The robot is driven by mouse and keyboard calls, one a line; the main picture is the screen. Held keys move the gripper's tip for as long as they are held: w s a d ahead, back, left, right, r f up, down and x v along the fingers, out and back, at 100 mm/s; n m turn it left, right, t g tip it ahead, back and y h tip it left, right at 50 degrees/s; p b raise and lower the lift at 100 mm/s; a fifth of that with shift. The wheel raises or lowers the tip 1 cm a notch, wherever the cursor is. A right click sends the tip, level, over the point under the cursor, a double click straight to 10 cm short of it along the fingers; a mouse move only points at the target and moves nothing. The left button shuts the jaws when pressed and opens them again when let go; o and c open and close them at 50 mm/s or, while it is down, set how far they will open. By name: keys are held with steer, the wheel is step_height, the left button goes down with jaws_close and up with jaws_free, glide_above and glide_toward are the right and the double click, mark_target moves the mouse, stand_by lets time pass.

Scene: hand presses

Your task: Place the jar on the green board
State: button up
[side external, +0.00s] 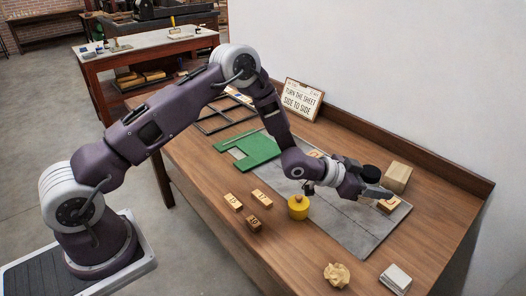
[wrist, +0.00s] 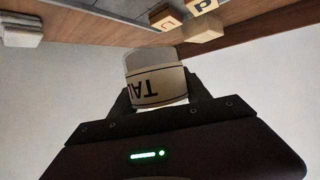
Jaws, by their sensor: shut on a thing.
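My gripper (wrist: 157,95) is shut on the jar (wrist: 155,68), a pale round jar with dark lettering that reads upside down in the wrist view. The green board (side external: 262,150) lies flat on the bench, to the left of and behind my gripper, well apart from the jar. Its visible surface looks bare.
A grey slab (side external: 352,228) lies under my arm. A sign (side external: 298,98) leans at the back.

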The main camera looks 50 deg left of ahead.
steer(key=w+a+n+t+y, duration=0.1)
steer(key=w+a+n+y, duration=0.1)
steer(key=a, duration=0.5)
steer(key=w+a+n+t+y, duration=0.1)
steer(key=w+a+n+y, duration=0.15)
steer(key=a, duration=0.45)
steer(key=n+g+y, duration=0.4)
steer(key=n+y, duration=0.7)
steer(key=y, duration=0.1)
glide_above(250, 143)
step_height(250, 143, down, 8)
steer(key=shift+f, duration=0.3)
steer(key=o, duration=1.6)
steer(key=shift+f, duration=0.1)
steer(key=shift+o, duration=0.2)
